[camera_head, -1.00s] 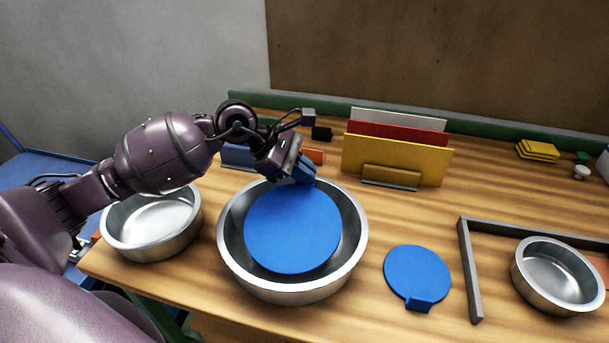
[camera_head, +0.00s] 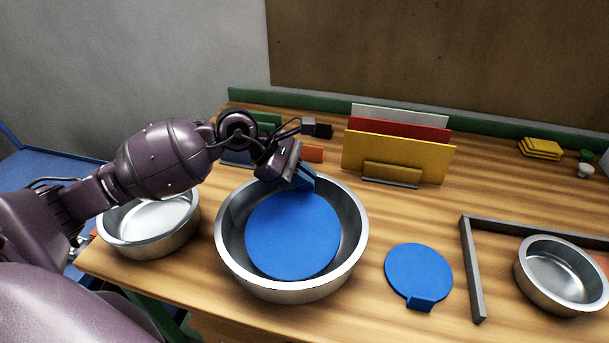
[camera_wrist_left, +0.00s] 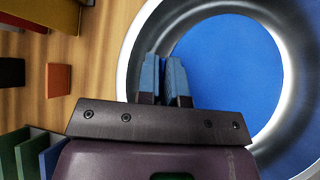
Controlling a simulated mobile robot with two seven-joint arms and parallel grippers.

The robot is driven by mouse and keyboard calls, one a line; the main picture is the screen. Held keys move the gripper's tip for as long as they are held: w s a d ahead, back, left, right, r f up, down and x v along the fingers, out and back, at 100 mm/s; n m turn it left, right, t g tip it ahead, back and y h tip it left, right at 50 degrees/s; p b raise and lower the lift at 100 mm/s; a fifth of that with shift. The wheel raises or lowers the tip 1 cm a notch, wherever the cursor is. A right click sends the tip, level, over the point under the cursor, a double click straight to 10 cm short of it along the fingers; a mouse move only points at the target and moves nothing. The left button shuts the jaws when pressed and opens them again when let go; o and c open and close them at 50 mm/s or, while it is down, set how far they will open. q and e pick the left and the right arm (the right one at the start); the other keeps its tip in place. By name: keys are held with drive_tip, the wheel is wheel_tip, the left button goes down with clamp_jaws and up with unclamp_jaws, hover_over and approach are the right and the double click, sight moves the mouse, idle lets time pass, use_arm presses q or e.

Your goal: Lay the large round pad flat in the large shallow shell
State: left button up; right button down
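The large round pad (camera_head: 292,236) is a blue disc inside the large shallow shell (camera_head: 228,262), a silver metal bowl on the wooden table. My left gripper (camera_head: 305,183) is over the shell's far rim. Its blue fingers are close together at the pad's far edge and appear shut on it; the fingers hide the grip itself. In the left wrist view, the fingers (camera_wrist_left: 165,80) lie in front of the pad (camera_wrist_left: 228,70) and the shell's rim (camera_wrist_left: 128,60). Whether the pad touches the shell's floor cannot be told. My right gripper is not in view.
A smaller silver bowl (camera_head: 150,245) stands left, under my left arm. A small blue pad with a tab (camera_head: 418,270) lies right of the shell. Further right is another bowl (camera_head: 535,285) inside a grey frame (camera_head: 470,270). A rack with upright panels (camera_head: 395,155) stands behind.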

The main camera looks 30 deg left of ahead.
use_arm(q)
drive_tip(key=o, duration=0.4)
drive_tip(key=shift+c, duration=0.2)
drive_tip(key=shift+r, duration=0.1)
drive_tip(key=shift+r+p, duration=0.45)
drive_tip(key=shift+r, duration=0.15)
drive_tip(key=v, duration=1.2)
drive_tip(key=shift+f, duration=0.1)
